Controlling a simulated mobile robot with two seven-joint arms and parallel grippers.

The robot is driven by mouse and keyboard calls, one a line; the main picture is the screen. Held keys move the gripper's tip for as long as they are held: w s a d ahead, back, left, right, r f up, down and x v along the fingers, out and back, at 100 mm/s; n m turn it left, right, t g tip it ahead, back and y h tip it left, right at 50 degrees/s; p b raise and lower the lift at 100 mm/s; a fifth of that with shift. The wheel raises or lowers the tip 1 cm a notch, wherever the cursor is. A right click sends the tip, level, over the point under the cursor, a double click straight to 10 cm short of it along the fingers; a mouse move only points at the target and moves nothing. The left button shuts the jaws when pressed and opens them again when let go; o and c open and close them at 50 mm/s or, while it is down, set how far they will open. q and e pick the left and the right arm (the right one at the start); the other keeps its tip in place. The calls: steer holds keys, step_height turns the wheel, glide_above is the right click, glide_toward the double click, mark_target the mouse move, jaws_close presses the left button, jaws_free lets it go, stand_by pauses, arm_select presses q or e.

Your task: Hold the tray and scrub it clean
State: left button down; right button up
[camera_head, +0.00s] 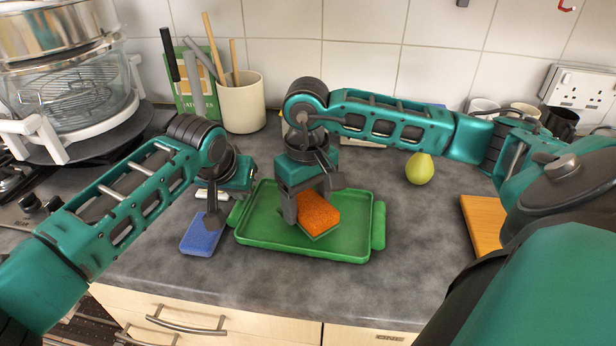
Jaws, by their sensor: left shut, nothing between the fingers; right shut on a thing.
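The green tray (352,247) lies flat on the grey counter, with a raised rim and a handle at each short side. My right gripper (308,205) points down over the middle of the tray. It is shut on an orange sponge (318,217) with a green underside, which is tilted and at the tray's surface; whether it touches is hard to tell. My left gripper (213,218) is shut and empty, just left of the tray's left handle (236,213). Its tips are above or against the far end of a blue sponge (201,238) on the counter.
A utensil pot (242,103) and a green book (186,92) stand at the back wall. A glass-bowled appliance (70,95) is at the left. A pear (420,169) and a wooden board (484,222) are right of the tray. The counter between tray and board is clear.

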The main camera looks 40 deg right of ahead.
steer(key=shift+f, duration=1.05)
steer(key=shift+d, duration=0.1)
steer(key=shift+w+d+r, duration=0.1)
steer(key=shift+w+d, duration=0.45)
steer(key=shift+d, duration=0.15)
steer(key=shift+w+d+f, duration=0.2)
steer(key=shift+w+d, duration=0.4)
steer(key=shift+d, duration=0.25)
steer(key=shift+s+a, duration=0.1)
steer(key=shift+s+a, duration=0.15)
